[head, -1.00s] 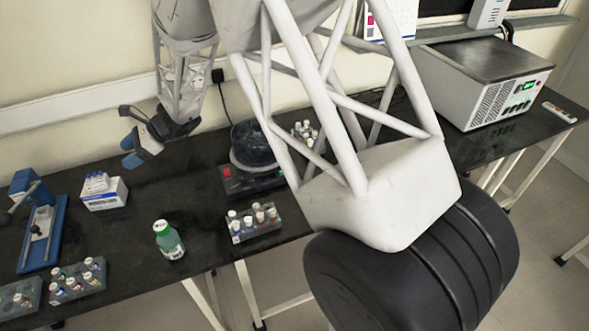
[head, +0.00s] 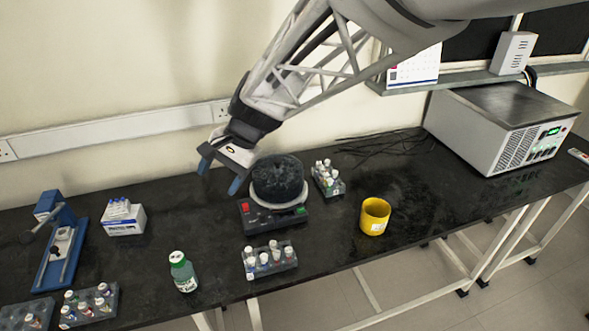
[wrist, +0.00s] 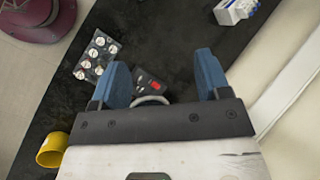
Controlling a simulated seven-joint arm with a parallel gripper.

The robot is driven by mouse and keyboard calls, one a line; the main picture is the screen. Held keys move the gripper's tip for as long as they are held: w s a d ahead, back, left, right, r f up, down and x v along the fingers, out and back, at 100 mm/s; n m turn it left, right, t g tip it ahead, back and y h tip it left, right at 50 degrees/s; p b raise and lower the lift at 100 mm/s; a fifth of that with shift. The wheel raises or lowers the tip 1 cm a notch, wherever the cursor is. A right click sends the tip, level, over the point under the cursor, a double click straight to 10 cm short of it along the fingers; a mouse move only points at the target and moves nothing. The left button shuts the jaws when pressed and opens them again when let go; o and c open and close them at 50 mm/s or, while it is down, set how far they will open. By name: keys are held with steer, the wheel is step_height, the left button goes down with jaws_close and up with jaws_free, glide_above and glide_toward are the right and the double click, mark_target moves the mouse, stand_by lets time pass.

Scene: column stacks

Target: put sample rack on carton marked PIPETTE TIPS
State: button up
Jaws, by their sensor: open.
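My gripper (head: 221,175) is open and empty, in the air above the bench, left of the black round-topped device. In the wrist view its blue fingers (wrist: 162,70) are spread with nothing between them. Several clear racks with white-capped vials are in view: one at the front middle (head: 270,262), one behind the device (head: 328,178), and others at front left (head: 88,304). The front-middle rack also shows in the wrist view (wrist: 96,56). A small white carton (head: 124,222) stands at left; small blue-and-white items show on its top. Its print is too small to read.
The black device (head: 272,215) has red and green controls. A green-labelled bottle (head: 182,272) stands at front, a yellow mug (head: 374,216) to the right. A blue stand (head: 62,245) is far left, a large metal box (head: 505,125) far right. Bench between carton and device is clear.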

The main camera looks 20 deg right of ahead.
steer(key=s+d+r+n+t+h, duration=0.1)
steer(key=s+d+n+h, duration=0.2)
steer(key=s+d, duration=0.5)
steer(key=s+d+r+n+t+h, duration=0.1)
steer(key=s+d+n+h, duration=0.2)
steer(key=s+d, duration=0.4)
steer(key=shift+s+d+r+n+t+h, duration=0.3)
steer(key=shift+s+d+n+t, duration=0.1)
steer(key=shift+s, duration=2.1)
